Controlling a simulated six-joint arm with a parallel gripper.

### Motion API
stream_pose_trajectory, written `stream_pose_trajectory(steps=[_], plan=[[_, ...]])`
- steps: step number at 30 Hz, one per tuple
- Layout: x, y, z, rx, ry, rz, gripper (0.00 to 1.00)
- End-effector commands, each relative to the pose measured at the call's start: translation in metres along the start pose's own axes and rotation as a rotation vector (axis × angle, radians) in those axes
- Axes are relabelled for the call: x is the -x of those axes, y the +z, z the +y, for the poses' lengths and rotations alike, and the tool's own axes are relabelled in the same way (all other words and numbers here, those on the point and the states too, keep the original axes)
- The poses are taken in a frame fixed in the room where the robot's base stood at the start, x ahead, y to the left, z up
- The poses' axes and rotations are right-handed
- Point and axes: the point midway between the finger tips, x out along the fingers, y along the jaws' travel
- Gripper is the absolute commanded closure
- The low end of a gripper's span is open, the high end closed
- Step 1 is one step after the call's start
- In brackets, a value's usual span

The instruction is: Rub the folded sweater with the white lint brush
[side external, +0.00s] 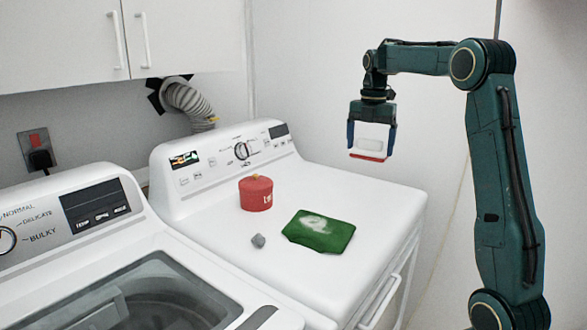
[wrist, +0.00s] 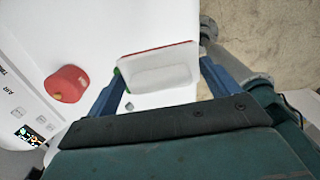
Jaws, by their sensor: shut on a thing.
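The folded green sweater (side external: 328,236) lies flat on top of the white dryer, with a pale whitish patch on its upper side. In the wrist view it is almost wholly hidden; only a small green edge shows beside the brush. My gripper (side external: 370,148) is shut on the white lint brush (side external: 372,136), which has a red lower edge. I hold the brush in the air, well above the dryer top and apart from the sweater. In the wrist view the brush (wrist: 160,72) sits between the two blue fingers.
A red lidded canister (side external: 256,195) and a small grey lump (side external: 258,241) stand on the dryer top (side external: 375,205) left of the sweater. The control panel (side external: 225,158) rises behind. A washer (side external: 90,260) stands at the left. The dryer top right of the sweater is clear.

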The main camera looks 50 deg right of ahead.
Motion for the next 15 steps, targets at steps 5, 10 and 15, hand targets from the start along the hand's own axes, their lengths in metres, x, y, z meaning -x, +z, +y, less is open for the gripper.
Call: stream_pose_trajectory(steps=[5, 10, 15], plan=[[-0.012, -0.011, 0.017, 0.005, -0.002, 0.001, 0.31], [-0.034, -0.033, 0.045, 0.006, -0.003, 0.002, 0.31], [-0.057, -0.060, 0.073, 0.007, -0.003, 0.002, 0.31]])
